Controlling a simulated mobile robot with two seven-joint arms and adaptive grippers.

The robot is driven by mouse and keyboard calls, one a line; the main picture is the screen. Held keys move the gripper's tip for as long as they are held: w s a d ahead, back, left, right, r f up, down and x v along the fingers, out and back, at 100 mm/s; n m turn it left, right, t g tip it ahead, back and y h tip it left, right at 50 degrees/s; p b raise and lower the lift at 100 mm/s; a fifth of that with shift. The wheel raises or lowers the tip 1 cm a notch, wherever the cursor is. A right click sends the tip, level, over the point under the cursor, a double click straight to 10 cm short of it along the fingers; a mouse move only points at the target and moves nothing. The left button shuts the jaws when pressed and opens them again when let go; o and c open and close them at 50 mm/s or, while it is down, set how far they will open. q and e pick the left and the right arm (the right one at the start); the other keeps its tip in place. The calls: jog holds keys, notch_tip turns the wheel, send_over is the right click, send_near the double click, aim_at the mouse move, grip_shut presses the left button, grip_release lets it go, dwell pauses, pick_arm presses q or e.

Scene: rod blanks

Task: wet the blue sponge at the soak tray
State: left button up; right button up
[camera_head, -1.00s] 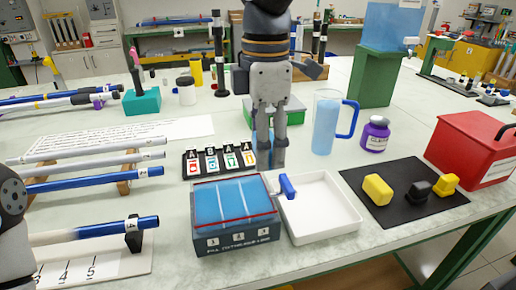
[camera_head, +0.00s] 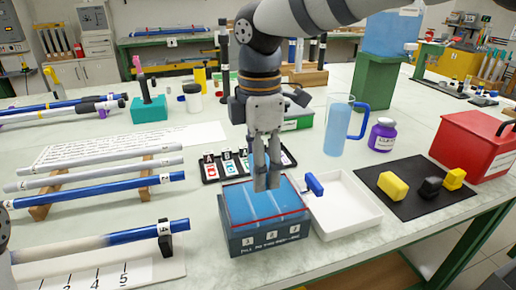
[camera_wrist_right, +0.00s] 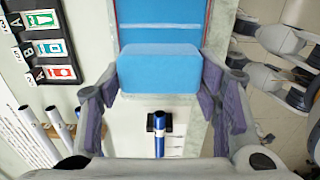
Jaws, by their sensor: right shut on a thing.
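The soak tray (camera_head: 225,236) is a dark blue-grey box with blue liquid, a red line and numbered labels on its front. My right gripper (camera_head: 267,181) points down over the tray's rear part in the head view. In the right wrist view it is shut on the blue sponge (camera_wrist_right: 160,70), a light blue block between its two fingers, with the tray's blue surface (camera_wrist_right: 158,15) behind it. In the head view the fingers mostly hide the sponge. I cannot tell whether the sponge touches the liquid.
A white tray (camera_head: 345,225) with a blue piece (camera_head: 314,184) at its rim adjoins on the right. Beyond it a black mat (camera_head: 415,205) holds a yellow block (camera_head: 393,186) and smaller pieces. Blue rods (camera_head: 110,188) lie left; a jug (camera_head: 338,125) stands behind.

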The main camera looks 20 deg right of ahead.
jog(key=shift+f, duration=0.75)
pick_arm(q)
jog(key=shift+s+f, duration=0.25)
pick_arm(e)
jog(key=shift+f, duration=2.3)
jog(key=shift+r+p, duration=0.45)
jog(key=shift+r, duration=2.8)
pick_arm(q)
jog(key=shift+w+r+t, duration=0.3)
jog(key=shift+w+r, duration=0.5)
jog(key=shift+w, duration=0.05)
pick_arm(e)
jog(key=shift+r, duration=0.1)
jog(key=shift+r, duration=2)
